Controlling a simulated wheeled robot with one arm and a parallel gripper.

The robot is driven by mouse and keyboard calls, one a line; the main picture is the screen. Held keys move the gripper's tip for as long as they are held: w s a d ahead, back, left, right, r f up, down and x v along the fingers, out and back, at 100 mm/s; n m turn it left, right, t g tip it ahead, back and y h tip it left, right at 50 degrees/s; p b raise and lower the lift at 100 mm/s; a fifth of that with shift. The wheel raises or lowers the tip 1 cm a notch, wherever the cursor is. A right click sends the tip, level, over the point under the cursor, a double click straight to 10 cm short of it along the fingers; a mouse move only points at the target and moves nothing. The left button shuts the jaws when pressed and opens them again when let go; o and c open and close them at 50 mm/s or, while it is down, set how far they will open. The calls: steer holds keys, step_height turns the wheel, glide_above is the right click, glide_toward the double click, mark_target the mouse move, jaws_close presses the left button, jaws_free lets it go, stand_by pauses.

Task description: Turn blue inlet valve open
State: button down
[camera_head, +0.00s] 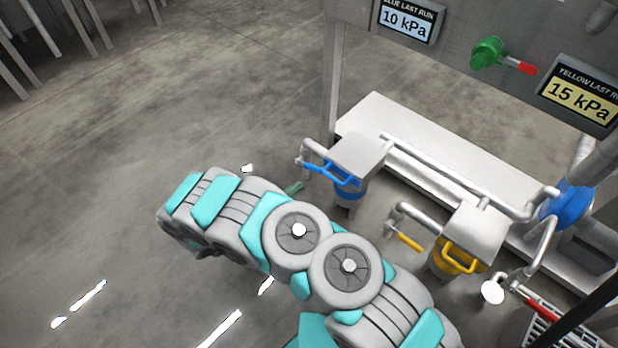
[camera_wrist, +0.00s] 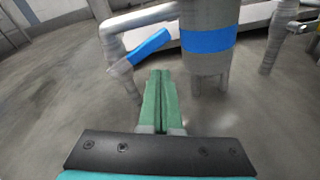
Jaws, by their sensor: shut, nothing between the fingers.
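The blue inlet valve's lever (camera_head: 312,167) sits on a grey pipe beside the blue-banded canister (camera_head: 347,191) in the head view. In the wrist view the blue lever (camera_wrist: 149,47) slants up to the right, left of the canister's blue band (camera_wrist: 210,40). My gripper (camera_head: 294,188) has green fingers, pressed together and empty. In the wrist view the fingertips (camera_wrist: 158,74) point toward the space just below the lever, apparently apart from it. The canister's foot is partly hidden in the head view.
A yellow-handled canister (camera_head: 459,252) and yellow valve lever (camera_head: 409,242) stand to the right. A red lever (camera_head: 541,309) is at lower right. Above hang a "10 kPa" display (camera_head: 406,22) and a green valve with red handle (camera_head: 488,53). Open floor lies left.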

mark_target(308, 166)
steer(key=w+d+f+n+g, duration=0.2)
steer(key=w+d+f+n, duration=0.2)
steer(key=d+n, duration=0.3)
steer(key=shift+n+y, duration=0.3)
steer(key=shift+w+a+r+b, duration=0.35)
steer(key=shift+a+r, duration=0.3)
steer(key=shift+r, duration=0.2)
steer(key=shift+w+a+r+b, duration=0.3)
steer(key=shift+a+r, duration=0.3)
steer(key=shift+r, duration=0.25)
steer(key=shift+r+p, duration=0.15)
steer(key=shift+p, duration=0.15)
steer(key=shift+r+n, duration=0.1)
steer(key=shift+n, duration=0.4)
